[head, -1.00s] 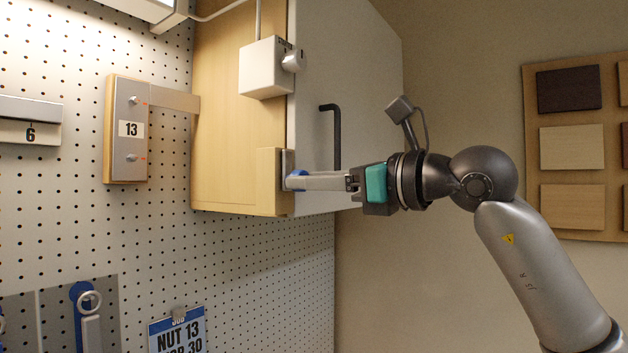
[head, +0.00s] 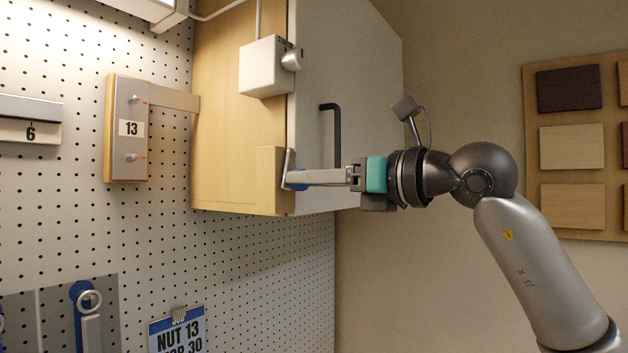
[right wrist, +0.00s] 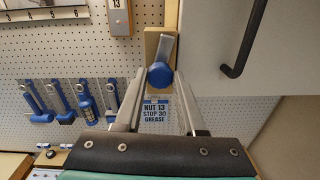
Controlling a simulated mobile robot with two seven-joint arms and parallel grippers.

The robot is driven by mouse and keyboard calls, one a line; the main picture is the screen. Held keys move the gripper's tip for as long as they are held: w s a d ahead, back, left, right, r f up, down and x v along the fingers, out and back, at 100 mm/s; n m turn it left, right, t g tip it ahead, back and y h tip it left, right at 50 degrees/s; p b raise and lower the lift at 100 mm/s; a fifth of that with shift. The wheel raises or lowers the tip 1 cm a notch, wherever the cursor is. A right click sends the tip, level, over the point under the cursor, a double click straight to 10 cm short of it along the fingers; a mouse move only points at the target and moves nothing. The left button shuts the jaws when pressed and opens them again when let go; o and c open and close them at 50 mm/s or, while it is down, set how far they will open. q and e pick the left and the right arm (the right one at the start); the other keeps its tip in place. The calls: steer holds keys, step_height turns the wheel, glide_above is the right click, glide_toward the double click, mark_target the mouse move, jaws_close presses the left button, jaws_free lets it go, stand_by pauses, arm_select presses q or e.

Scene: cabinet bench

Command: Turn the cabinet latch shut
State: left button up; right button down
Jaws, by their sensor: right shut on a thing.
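The cabinet latch sits low on the front edge of the wooden cabinet (head: 235,130), beside the white door (head: 350,80). It has a blue hub (right wrist: 160,76) and a flat metal lever (right wrist: 167,46); in the right wrist view the lever points up from the hub, leaning a little right. In the head view the lever (head: 288,163) is seen nearly edge-on. My right gripper (head: 298,179) is shut on the latch at its blue hub, one finger on each side. The fingers hide part of the hub in the head view. My left gripper is out of view.
A black door handle (head: 334,135) stands out just above my right fingers. A white box with a knob (head: 267,68) is on the cabinet side above the latch. A panel marked 13 (head: 127,130) hangs left on the pegboard. Free space lies below the cabinet.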

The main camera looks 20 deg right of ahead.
steer(key=shift+m+g, duration=0.4)
steer(key=shift+m, duration=7)
steer(key=c, duration=0.5)
jaws_free()
steer(key=shift+d, duration=0.1)
